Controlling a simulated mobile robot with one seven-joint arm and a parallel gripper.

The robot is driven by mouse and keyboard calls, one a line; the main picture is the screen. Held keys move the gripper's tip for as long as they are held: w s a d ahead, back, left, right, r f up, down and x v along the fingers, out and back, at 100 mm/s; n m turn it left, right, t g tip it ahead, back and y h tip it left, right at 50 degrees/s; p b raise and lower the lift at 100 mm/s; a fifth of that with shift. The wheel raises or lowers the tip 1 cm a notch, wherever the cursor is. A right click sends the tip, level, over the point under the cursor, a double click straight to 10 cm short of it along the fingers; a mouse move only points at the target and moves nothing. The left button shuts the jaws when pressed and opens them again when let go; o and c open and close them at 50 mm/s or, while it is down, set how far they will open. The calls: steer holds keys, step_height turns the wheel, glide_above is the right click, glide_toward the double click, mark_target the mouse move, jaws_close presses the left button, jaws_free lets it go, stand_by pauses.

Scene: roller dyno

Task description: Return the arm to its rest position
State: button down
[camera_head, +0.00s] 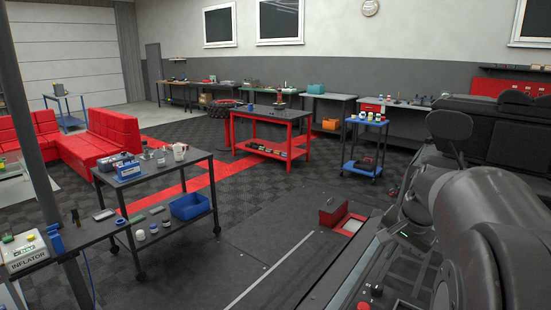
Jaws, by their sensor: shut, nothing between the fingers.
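My arm (482,215) fills the lower right of the head view as thick grey rounded links. It is folded close to the camera, and its nearest part runs off the right and bottom edges. A narrower grey link lies at its far left side, over dark machinery. I cannot make out my gripper or its fingers; no held object shows.
A dark wheeled table (180,174) with a blue bin (190,206) stands left of centre. A red-framed workbench (272,116) and a small blue cart (362,167) stand farther back. A red box (333,211) lies on the floor plates left of my arm. Open floor lies between them.

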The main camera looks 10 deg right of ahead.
steer(key=s+a+r+n+t+h, duration=0.1)
steer(key=s+a+r+n, duration=0.3)
steer(key=a, duration=0.7)
steer(key=s+a+r+n+h, duration=0.2)
steer(key=a+r+n, duration=0.25)
steer(key=a, duration=0.65)
steer(key=s+d+f+n+t+y, duration=0.1)
steer(key=s+d+f+n+y, duration=0.1)
steer(key=s+f, duration=0.8)
steer(key=shift+s+d, duration=0.45)
steer(key=shift+s, duration=0.4)
steer(key=shift+f, duration=0.1)
